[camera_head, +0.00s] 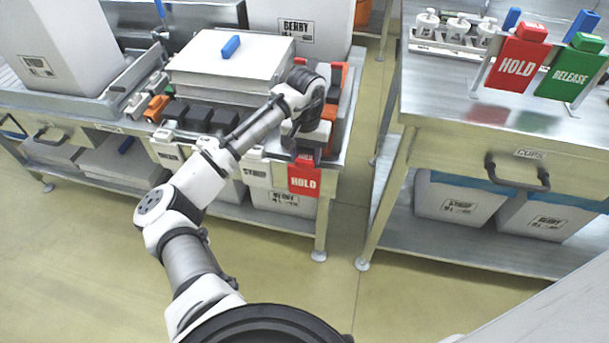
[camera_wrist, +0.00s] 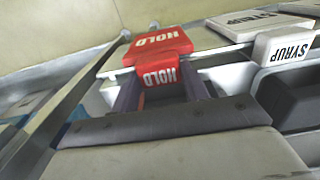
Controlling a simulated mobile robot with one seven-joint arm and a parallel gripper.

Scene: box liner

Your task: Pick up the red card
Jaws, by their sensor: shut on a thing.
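A red card marked HOLD (camera_head: 304,180) hangs upright at the front right corner of the left bench. In the wrist view the red card (camera_wrist: 155,42) shows its broad face and a smaller HOLD tab (camera_wrist: 158,78) nearer to me. My gripper (camera_head: 307,157) is at the top of this card in the head view. In the wrist view my gripper (camera_wrist: 160,86) has its two dark fingers on either side of the tab, shut on it. A second red HOLD card (camera_head: 516,64) stands on the right bench, away from my gripper.
White label cards, one marked SYRUP (camera_wrist: 283,46), sit beside the held card along the bench's front edge. A green RELEASE card (camera_head: 570,74) stands on the right bench. A white box (camera_head: 228,62) with a blue object (camera_head: 231,46) lies behind my arm. A floor gap (camera_head: 345,200) separates the benches.

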